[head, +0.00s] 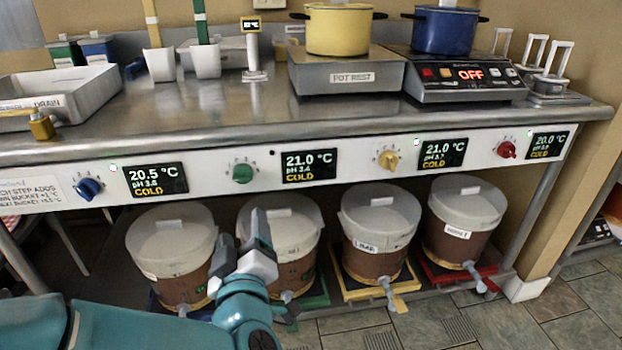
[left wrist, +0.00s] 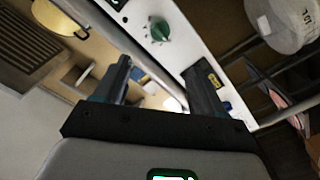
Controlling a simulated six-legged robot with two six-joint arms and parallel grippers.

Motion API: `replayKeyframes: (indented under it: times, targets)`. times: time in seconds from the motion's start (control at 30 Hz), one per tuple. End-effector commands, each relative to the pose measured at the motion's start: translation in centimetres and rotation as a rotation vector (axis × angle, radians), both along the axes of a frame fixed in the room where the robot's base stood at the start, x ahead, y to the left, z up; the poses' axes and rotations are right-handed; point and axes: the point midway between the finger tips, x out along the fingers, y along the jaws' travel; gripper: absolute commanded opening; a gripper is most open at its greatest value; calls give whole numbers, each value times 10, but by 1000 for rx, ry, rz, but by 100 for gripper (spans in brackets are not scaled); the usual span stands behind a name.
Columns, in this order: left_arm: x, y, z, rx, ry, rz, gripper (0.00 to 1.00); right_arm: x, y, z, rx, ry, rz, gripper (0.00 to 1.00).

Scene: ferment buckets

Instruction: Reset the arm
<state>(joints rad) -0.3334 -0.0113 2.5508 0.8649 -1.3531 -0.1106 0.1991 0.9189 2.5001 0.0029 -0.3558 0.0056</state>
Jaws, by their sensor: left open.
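My left gripper (head: 244,232) is open and empty. Its teal arm comes in from the lower left of the head view, and the fingers point up in front of the two left-hand buckets. In the left wrist view the fingers of my left gripper (left wrist: 160,67) stand apart with nothing between them. A green knob (left wrist: 159,30) on the white control panel shows beyond them, and I cannot tell the distance. The same green knob (head: 243,173) is above the gripper in the head view. My right gripper is in neither view.
Several lidded brown buckets stand below the bench, including one on a yellow mat (head: 367,291) and one on a red mat (head: 459,277). Their spigots stick out forward. The steel bench edge (head: 330,132) and knob panel overhang them. Tiled floor (head: 560,305) is clear at lower right.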

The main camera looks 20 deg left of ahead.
Motion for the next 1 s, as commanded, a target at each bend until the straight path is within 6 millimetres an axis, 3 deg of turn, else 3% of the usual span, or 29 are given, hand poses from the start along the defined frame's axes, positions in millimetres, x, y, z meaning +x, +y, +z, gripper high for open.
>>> replayKeyframes:
  times: [0.13, 0.23, 0.37, 0.5, 0.6, 0.73, 0.9, 1.0]
  targets:
    - [0, 6, -5, 3, 13, 18, 70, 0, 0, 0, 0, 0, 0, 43]
    - [7, 18, -41, 25, 111, 54, 70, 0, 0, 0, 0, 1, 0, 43]
    - [21, 28, -134, 79, 349, 42, 70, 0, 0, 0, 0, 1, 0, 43]
    - [21, 10, -249, 49, 631, -138, 70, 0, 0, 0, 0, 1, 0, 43]
    - [2, -16, -324, -20, 821, -299, 70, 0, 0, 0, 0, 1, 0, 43]
    - [-36, -54, -391, -120, 1021, -504, 70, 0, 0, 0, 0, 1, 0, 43]
    - [-91, -105, -438, -232, 1228, -770, 70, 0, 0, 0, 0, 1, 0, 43]
    - [-120, -131, -443, -270, 1332, -943, 70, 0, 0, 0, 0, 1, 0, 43]
